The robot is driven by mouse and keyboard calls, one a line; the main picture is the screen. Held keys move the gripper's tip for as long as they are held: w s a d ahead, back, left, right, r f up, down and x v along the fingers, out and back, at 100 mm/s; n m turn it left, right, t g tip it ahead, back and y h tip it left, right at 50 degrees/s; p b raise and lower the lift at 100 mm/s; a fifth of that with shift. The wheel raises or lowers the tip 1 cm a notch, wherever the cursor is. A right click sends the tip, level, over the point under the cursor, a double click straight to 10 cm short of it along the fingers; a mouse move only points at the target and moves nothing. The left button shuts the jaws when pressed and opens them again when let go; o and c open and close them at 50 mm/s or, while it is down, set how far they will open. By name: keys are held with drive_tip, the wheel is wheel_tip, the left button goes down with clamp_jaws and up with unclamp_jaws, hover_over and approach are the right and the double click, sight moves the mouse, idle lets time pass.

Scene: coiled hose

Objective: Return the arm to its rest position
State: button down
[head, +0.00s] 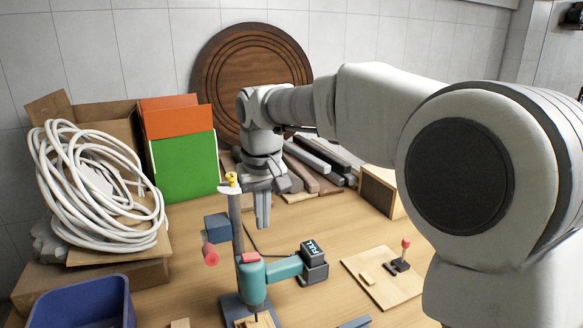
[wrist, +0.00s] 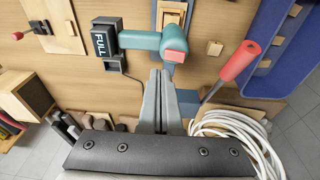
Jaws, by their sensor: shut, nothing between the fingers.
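My gripper (head: 263,212) is shut and empty, pointing down above the wooden table (head: 190,270). In the head view it is behind and right of a grey post with a yellow knob (head: 232,179) on top. My arm reaches in from the right at height, with its large joint filling the right side. In the wrist view the closed fingers (wrist: 161,80) lie side by side with nothing between them. The coiled white hose (head: 97,190) rests on cardboard boxes at the left; part of it shows in the wrist view (wrist: 240,140).
A teal tool (head: 272,272) with a block marked FULL (head: 314,257) stands in front of my gripper. A red-handled piece (head: 210,254), a blue bin (head: 85,305), and a wooden board with a red-knobbed lever (head: 405,243) are nearby. Green and orange panels (head: 185,165) stand behind.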

drive_tip(key=s+d+r+m+t, duration=0.2)
drive_tip(key=s+d+r+m, duration=0.1)
drive_tip(key=s+d, duration=1.05)
drive_tip(key=s+d+f+m+t+b, duration=0.1)
drive_tip(key=s+d+f+m, duration=0.1)
drive_tip(key=s+d+f, duration=0.4)
drive_tip(key=s+d, duration=0.2)
drive_tip(key=s, duration=0.2)
drive_tip(key=shift+d+t+h, duration=0.2)
drive_tip(key=shift+t+h, duration=0.1)
